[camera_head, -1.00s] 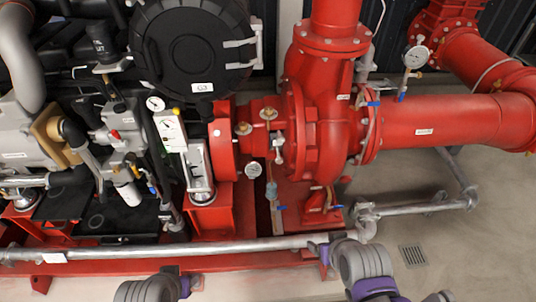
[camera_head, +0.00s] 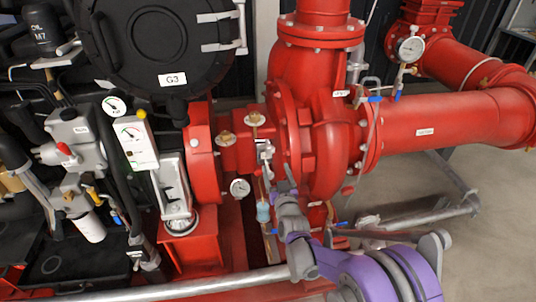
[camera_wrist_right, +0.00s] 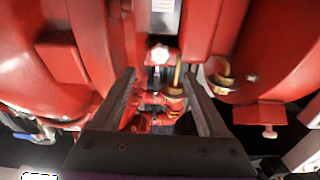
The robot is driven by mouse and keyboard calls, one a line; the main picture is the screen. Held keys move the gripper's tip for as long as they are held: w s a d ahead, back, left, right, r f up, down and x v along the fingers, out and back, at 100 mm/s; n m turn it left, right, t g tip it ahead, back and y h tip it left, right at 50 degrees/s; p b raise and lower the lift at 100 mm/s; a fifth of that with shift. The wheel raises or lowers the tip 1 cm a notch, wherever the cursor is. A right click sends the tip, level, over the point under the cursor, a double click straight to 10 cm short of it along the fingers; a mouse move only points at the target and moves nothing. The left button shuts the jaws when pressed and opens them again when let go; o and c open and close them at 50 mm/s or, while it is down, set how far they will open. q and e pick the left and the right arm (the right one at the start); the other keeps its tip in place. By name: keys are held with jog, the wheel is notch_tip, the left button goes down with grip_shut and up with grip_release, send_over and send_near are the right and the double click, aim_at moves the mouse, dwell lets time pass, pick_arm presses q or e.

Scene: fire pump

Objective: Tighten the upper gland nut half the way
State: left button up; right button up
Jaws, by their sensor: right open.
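A small pale metal fitting (camera_head: 265,151), which may be the upper gland nut, sits between the red bearing housing and the pump casing (camera_head: 325,145). I cannot tell the two gland nuts apart. In the right wrist view a pale nut-like head (camera_wrist_right: 159,54) shows just beyond the fingertips. My right gripper (camera_head: 283,188) reaches in from the lower right, just below the fitting. Its two dark fingers (camera_wrist_right: 160,82) are apart with nothing held, and a brass fitting (camera_wrist_right: 176,92) shows through the gap. My left gripper is out of view.
A grey pipe (camera_head: 150,293) runs along the front.

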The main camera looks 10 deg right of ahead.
aim_at(270, 151)
jog(key=w, duration=1)
jog(key=shift+w+b, duration=0.35)
grip_shut()
